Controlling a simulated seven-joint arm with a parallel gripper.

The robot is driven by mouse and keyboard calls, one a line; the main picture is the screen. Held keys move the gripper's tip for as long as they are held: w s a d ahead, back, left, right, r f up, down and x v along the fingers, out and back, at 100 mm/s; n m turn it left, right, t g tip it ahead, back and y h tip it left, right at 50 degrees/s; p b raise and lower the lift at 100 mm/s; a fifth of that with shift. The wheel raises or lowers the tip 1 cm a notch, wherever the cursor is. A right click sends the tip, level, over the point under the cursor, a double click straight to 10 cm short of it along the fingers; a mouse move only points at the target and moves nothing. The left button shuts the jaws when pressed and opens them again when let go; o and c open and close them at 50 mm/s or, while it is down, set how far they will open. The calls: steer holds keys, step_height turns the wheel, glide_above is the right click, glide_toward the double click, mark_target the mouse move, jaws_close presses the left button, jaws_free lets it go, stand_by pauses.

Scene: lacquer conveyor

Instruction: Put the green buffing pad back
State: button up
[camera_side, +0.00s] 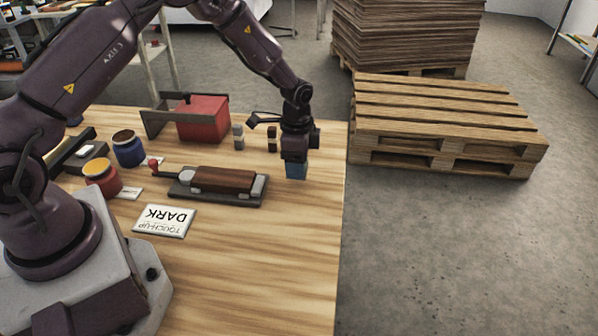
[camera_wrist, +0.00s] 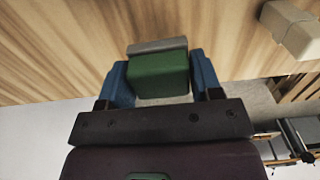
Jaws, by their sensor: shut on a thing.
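My gripper (camera_side: 296,172) is low over the right part of the table, with its blue fingers pointing down. In the wrist view my gripper (camera_wrist: 160,82) is shut on the green buffing pad (camera_wrist: 160,76), a green block with a grey strip along one side, one finger on each side. In the side view the fingers hide the pad. I cannot tell whether the pad touches the table. Two small upright blocks, a grey one (camera_side: 239,138) and a dark one (camera_side: 272,140), stand behind and left of my gripper.
A brown wooden piece (camera_side: 223,180) lies in a dark fixture left of my gripper. Behind it is a red box (camera_side: 203,118). A blue jar (camera_side: 129,150), a red jar (camera_side: 102,180) and a DARK sign (camera_side: 164,221) are further left. The front table is clear.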

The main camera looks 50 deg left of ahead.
steer(key=shift+w+f, duration=0.15)
steer(key=shift+f, duration=0.8)
steer(key=shift+w+f, duration=0.15)
steer(key=shift+f, duration=0.75)
steer(key=shift+f, duration=0.15)
steer(key=o, duration=1)
steer(key=shift+c, duration=0.2)
